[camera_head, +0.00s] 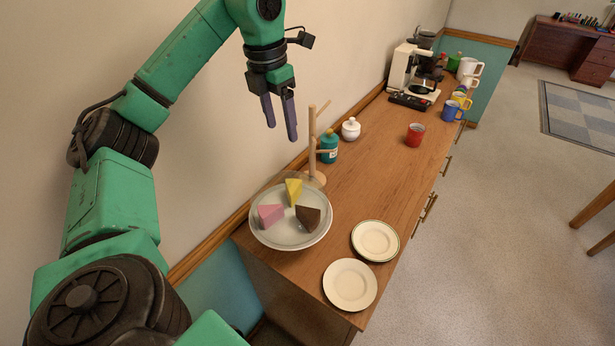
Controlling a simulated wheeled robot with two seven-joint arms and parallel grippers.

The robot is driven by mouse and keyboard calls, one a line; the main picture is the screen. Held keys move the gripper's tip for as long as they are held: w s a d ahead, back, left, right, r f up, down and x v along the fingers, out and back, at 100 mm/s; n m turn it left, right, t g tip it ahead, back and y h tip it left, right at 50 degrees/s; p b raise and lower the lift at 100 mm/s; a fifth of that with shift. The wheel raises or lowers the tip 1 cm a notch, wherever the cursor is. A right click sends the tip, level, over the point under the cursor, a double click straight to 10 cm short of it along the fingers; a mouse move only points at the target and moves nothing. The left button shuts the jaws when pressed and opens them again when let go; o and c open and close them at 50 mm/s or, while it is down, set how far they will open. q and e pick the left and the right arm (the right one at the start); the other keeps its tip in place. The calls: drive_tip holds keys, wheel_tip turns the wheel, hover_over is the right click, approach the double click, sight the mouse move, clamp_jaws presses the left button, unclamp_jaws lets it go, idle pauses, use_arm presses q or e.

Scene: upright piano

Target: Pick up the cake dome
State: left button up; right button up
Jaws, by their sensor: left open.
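A round pale cake stand (272,238) sits at the near left end of the wooden counter. It holds a yellow cake slice (293,191), a pink slice (270,215) and a brown slice (308,218). A faint clear outline around the slices looks like a see-through cake dome (268,187), but its edges and any knob are hard to make out. My left gripper (281,131) is open and empty, fingers pointing down, above and apart from the stand, near the wall. My right gripper is not in view.
A wooden mug tree (312,145) stands just behind the stand, beside a teal jar (328,147) and a white lidded pot (351,129). Two plates (350,285) (376,240) lie in front right. A red mug (415,134) and a coffee maker (408,72) are farther back. The counter's middle is clear.

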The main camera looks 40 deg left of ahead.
use_arm(q)
drive_tip(key=f, duration=0.1)
drive_tip(key=b, duration=0.3)
hover_over(287, 176)
drive_tip(key=f, duration=0.5)
drive_tip(key=s+f, duration=0.1)
drive_tip(key=f, duration=0.1)
drive_tip(key=shift+a+f, duration=0.25)
drive_tip(key=f, duration=0.1)
drive_tip(key=f+p, duration=0.1)
drive_tip(key=f, duration=0.1)
drive_tip(key=w+f+p, duration=0.1)
drive_tip(key=shift+d+f, duration=0.2)
drive_tip(key=shift+d, duration=0.05)
drive_tip(key=shift+s+f, duration=0.15)
drive_tip(key=shift+f, duration=0.25)
clamp_jaws()
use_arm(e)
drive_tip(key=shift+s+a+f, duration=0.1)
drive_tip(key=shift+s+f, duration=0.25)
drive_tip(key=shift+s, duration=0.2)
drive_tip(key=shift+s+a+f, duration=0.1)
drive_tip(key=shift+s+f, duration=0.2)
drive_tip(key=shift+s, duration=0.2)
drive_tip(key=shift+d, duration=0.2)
